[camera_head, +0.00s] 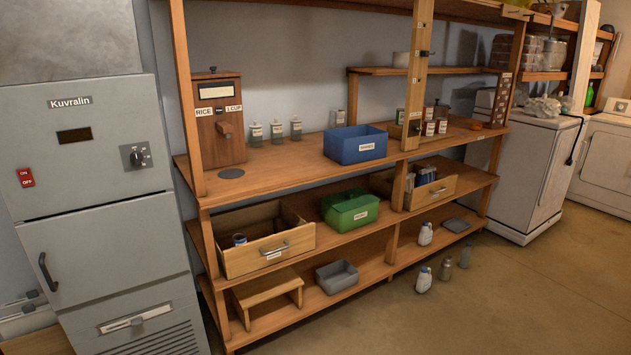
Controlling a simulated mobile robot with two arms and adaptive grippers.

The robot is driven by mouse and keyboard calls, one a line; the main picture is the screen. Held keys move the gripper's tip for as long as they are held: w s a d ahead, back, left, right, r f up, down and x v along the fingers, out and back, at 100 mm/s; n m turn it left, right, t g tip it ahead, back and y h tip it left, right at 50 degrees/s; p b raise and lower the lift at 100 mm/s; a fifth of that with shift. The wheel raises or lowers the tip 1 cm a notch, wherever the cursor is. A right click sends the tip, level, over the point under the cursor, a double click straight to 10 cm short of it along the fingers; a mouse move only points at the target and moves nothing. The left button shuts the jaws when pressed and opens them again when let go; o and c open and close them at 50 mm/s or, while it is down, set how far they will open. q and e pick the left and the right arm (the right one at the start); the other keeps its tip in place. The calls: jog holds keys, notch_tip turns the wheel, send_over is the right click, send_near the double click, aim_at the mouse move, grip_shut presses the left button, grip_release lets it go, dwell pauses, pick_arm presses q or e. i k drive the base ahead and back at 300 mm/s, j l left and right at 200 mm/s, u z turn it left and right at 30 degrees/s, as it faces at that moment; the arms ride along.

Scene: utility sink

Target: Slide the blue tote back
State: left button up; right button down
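The blue tote (357,146) is an open-topped box with a white label on its front. It sits upright on the upper wooden shelf (285,168), with its front side close to the shelf's front edge. Bare shelf shows to its left, and the wall is behind it. Neither of my grippers shows in the head view.
Small jars (276,131) stand behind and left of the tote, and a wooden rice dispenser (218,117) further left. A wooden post (416,80) and several cans (429,128) are to its right. A green box (350,210) sits below; floor (480,310) in front is mostly clear.

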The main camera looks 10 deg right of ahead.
aim_at(348, 145)
jog(key=i+l+z, duration=0.15)
jog(key=z, duration=0.25)
jog(key=i+z, duration=0.4)
jog(key=i+j+z, duration=0.1)
jog(key=i+z, duration=0.25)
jog(key=i+l+u, duration=0.1)
jog(key=i, duration=0.25)
jog(key=i+l+u, duration=0.1)
jog(key=i+l, duration=0.25)
